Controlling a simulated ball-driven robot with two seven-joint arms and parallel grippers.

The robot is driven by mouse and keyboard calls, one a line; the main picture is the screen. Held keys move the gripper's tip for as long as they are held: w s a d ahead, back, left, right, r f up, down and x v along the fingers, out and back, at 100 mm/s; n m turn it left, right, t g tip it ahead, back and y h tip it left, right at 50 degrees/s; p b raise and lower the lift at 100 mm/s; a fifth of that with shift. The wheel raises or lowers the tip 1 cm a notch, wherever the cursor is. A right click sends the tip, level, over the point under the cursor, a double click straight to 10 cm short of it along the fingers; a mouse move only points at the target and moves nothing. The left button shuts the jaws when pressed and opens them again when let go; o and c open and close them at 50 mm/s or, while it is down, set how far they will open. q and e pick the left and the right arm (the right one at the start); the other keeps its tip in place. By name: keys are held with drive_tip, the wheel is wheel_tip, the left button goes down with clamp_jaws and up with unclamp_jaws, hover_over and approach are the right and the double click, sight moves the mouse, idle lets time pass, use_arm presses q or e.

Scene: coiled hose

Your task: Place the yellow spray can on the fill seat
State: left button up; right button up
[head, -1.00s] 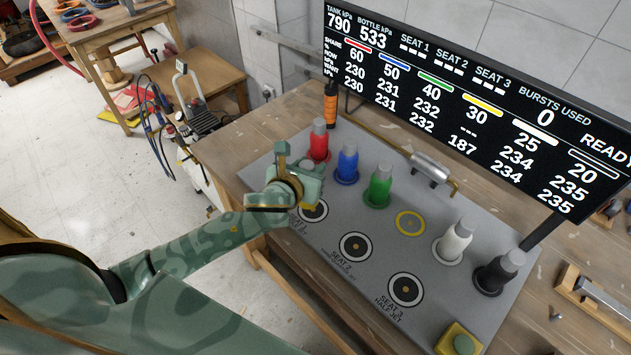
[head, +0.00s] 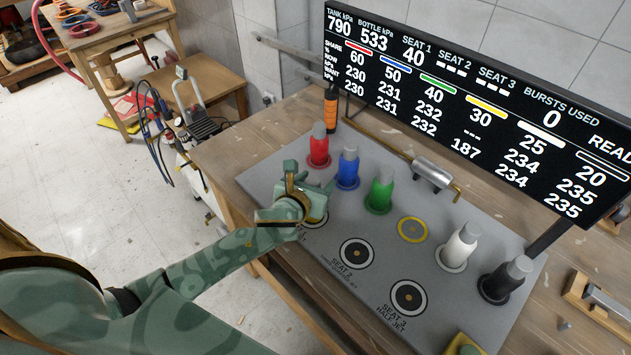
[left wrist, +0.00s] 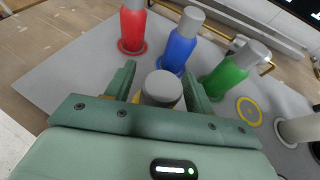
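The yellow spray can shows in the left wrist view as a grey cap (left wrist: 162,87) with slivers of yellow body beside it. My left gripper (left wrist: 160,72) has one finger on each side of the can, and the can fills the gap between them. In the head view my left gripper (head: 310,180) is over seat 1 and hides most of the can. Part of the seat 1 ring (head: 316,221) shows below the gripper. The board now reads 40 under SEAT 1. My right gripper is not in view.
Red (head: 319,147), blue (head: 347,168), green (head: 380,192), white (head: 459,247) and black (head: 505,279) cans stand on the grey panel (head: 270,178). The yellow-ringed spot (head: 412,229) is empty. Seat 2 (head: 356,253) and seat 3 (head: 408,297) are empty. A display board (head: 470,100) stands behind.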

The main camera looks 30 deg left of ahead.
use_arm(q)
drive_tip(key=shift+s+r, duration=0.15)
drive_tip(key=shift+r, duration=0.05)
drive_tip(key=p+v, duration=0.2)
drive_tip(key=v, duration=0.9)
drive_tip(key=shift+s, duration=0.35)
drive_tip(key=shift+r, duration=0.1)
idle(0.7)
